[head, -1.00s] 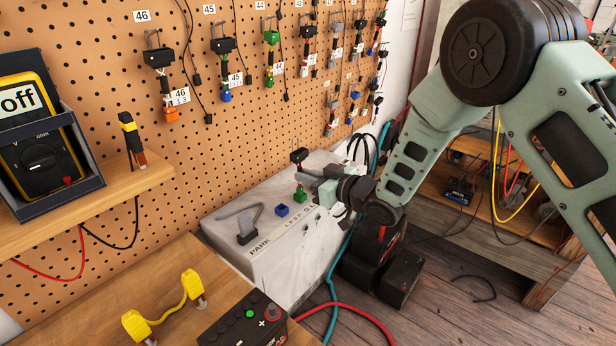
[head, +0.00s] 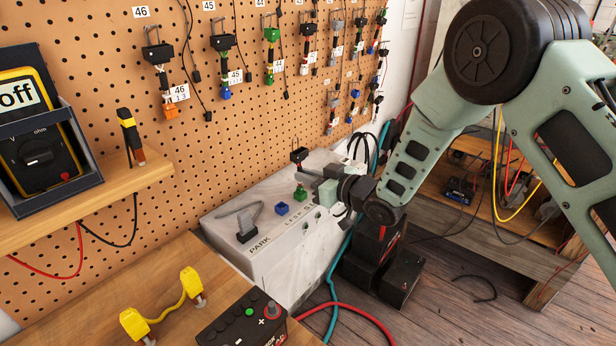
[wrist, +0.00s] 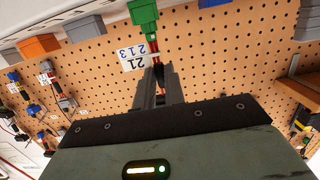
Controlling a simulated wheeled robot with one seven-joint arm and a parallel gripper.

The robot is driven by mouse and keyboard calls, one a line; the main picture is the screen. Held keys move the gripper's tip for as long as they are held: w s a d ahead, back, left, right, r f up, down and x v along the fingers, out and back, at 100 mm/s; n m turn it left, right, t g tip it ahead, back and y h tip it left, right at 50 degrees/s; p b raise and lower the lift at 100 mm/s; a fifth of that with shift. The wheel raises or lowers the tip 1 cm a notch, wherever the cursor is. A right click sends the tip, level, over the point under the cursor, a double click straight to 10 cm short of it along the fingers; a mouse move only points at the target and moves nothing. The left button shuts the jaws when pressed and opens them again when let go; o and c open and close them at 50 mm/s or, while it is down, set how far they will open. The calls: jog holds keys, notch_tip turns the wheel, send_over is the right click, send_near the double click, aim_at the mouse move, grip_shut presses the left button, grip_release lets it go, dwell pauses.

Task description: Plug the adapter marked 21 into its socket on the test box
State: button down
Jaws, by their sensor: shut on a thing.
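The adapter marked 21 has a green plug (wrist: 143,18), striped wires and a white tag (wrist: 134,56) that reads upside down in the wrist view. My gripper (wrist: 158,85) is shut on its wired middle. In the head view my gripper (head: 318,186) is over the right part of the grey test box (head: 235,250). The adapter's black upper block (head: 299,156) stands above its green end (head: 300,193), roughly upright. The green end is low over the box top. I cannot tell whether it touches or sits in a socket.
The pegboard (head: 200,150) behind holds several hanging adapters.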

jog(key=c, duration=1.4)
grip_release()
jog(key=b+v, duration=0.3)
jog(key=v, duration=1.4)
jog(key=shift+s+d, duration=0.15)
